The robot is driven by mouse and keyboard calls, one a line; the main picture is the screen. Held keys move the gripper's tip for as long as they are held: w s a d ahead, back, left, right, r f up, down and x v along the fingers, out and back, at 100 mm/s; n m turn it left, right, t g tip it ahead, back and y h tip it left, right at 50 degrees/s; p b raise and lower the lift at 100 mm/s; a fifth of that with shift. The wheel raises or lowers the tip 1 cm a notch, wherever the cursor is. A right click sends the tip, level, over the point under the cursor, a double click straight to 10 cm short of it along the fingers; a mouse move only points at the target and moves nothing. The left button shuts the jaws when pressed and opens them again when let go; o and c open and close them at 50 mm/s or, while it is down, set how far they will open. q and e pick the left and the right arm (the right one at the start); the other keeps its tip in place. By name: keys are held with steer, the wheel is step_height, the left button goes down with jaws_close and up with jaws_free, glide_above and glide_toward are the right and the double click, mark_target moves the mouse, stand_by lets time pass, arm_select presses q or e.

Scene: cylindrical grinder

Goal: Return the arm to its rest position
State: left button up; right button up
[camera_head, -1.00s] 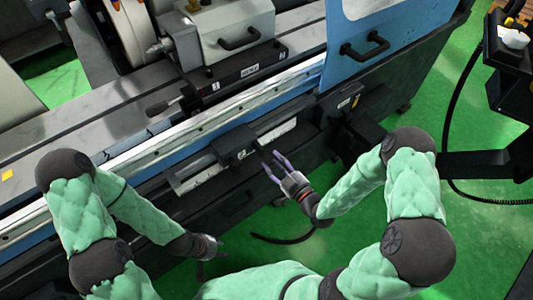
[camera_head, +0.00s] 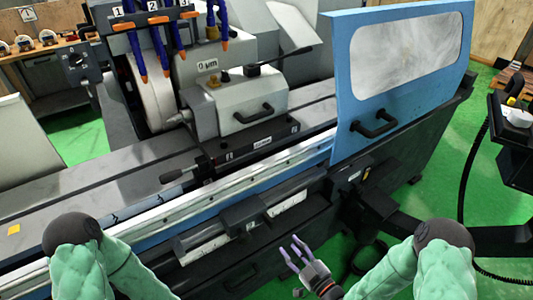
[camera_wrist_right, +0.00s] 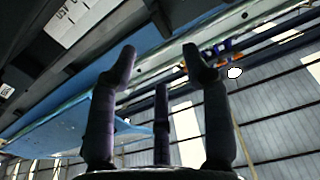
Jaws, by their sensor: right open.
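My right gripper (camera_head: 297,254) is in front of the lower front of the grinder, with its fingers apart and nothing between them. In the right wrist view the fingers of my right gripper (camera_wrist_right: 160,70) stand spread and empty, with the machine behind them. My right arm (camera_head: 425,265) comes in from the lower right. My left arm (camera_head: 100,265) comes in at the lower left, and its gripper is out of the picture. The cylindrical grinder (camera_head: 260,150) fills the middle of the head view.
The grinder's blue door (camera_head: 345,110) with a window and black handle stands at the right. A black control unit (camera_head: 515,150) with a cable is at the far right. A wooden bench (camera_head: 60,45) stands at the back left.

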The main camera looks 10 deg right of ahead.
steer(key=s+a+f+m+g+h, duration=0.1)
steer(key=s+a+f+m+g, duration=0.1)
steer(key=f+g, duration=0.55)
steer(key=s+a+f+m+g+h, duration=0.2)
steer(key=s+a+f+m+g, duration=0.15)
steer(key=f, duration=0.65)
steer(key=s+a+f+m+g, duration=0.1)
steer(key=s+a+f+g, duration=0.1)
steer(key=s+g, duration=0.3)
steer(key=s+f, duration=0.1)
steer(key=s, duration=0.2)
steer(key=shift+w+a+f+m, duration=0.1)
steer(key=shift+m, duration=0.15)
stand_by(0.8)
